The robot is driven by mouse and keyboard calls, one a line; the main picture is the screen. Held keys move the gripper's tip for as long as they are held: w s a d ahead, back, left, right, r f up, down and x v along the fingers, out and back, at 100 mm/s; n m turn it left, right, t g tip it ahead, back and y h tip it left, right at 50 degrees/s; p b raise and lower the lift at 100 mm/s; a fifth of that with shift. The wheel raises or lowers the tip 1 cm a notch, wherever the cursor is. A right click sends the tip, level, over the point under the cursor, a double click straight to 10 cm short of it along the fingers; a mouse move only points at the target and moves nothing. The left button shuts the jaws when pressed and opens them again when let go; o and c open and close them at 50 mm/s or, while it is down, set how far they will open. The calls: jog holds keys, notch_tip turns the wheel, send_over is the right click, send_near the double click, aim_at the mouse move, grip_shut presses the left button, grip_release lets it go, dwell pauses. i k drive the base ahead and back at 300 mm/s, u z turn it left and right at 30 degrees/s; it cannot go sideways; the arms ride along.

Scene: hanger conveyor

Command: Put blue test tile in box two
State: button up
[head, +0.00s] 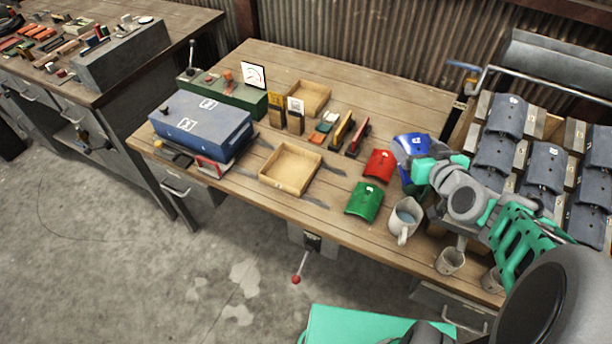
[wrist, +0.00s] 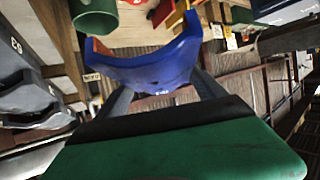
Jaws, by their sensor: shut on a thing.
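The blue test tile (head: 408,146) is a curved piece with a small white mark, at the right part of the workbench in the head view. My gripper (head: 418,163) is shut on it, and the wrist view shows the blue tile (wrist: 150,68) between the two fingers (wrist: 163,88). The tile looks tilted; I cannot tell its height above the bench. Two shallow, open wooden boxes stand on the bench: a nearer one (head: 291,186) left of the green tile and a farther one (head: 322,93) at the back. Both look empty. I cannot read a number on either.
A red tile (head: 379,165) and a green tile (head: 363,202) lie left of my gripper, with a grey mug (head: 404,216) near the front edge. Small upright blocks (head: 343,130) stand between them and the far box. A blue case (head: 201,128) sits at left; racked grey tiles (head: 545,165) stand at right.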

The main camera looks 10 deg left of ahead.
aim_at(291, 172)
jog(key=u, duration=1.45)
jog(key=i, duration=0.85)
jog(key=u, duration=0.35)
